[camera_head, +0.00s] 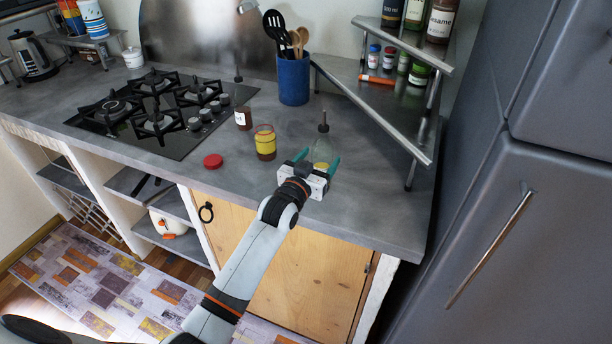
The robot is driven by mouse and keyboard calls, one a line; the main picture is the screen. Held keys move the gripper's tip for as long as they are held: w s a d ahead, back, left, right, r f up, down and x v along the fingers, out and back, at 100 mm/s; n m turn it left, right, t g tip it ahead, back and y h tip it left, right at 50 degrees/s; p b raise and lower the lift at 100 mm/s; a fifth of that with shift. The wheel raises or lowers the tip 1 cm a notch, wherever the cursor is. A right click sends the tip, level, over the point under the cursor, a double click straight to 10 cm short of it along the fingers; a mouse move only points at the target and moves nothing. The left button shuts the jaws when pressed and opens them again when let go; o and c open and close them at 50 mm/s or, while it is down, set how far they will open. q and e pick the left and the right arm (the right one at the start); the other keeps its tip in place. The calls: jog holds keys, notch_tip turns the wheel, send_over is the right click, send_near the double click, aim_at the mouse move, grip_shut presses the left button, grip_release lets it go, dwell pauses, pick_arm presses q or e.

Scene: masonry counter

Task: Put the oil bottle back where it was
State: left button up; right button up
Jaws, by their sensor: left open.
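The oil bottle (322,147) is a clear glass bottle with a dark pourer and some yellow oil low inside. It stands upright on the grey counter, left of the metal corner shelf. My left gripper (318,164) is open, with its teal fingers on either side of the bottle's lower body. I cannot tell whether the fingers touch the glass. The gripper's body hides the base of the bottle. My right gripper is not in view.
A jar with yellow and brown contents (265,142), a small brown bottle (243,118) and a red lid (213,161) stand left of the oil bottle. A blue utensil holder (293,80) is behind. The metal shelf (385,100) bounds the right; the hob (150,108) lies left.

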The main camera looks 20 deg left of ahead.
pick_arm(q)
jog(key=s, duration=0.6)
jog(key=s+a+b, duration=0.1)
jog(key=s, duration=0.2)
jog(key=shift+s, duration=0.3)
jog(key=s+f+g+y, duration=0.1)
jog(key=s+f+g, duration=0.4)
jog(key=s, duration=0.5)
jog(key=s+f+g, duration=0.5)
jog(key=s, duration=0.6)
jog(key=s+f+g+y, duration=0.1)
jog(key=s+f+g, duration=0.4)
jog(key=s, duration=0.5)
notch_tip(320, 180, down, 26)
jog(key=s, duration=0.2)
jog(key=s+a+f+m+g, duration=0.1)
jog(key=s+a+f+g, duration=0.1)
jog(key=s+f, duration=1.3)
jog(key=shift+s+a+f, duration=0.2)
jog(key=shift+s+f, duration=0.1)
jog(key=shift+s, duration=0.1)
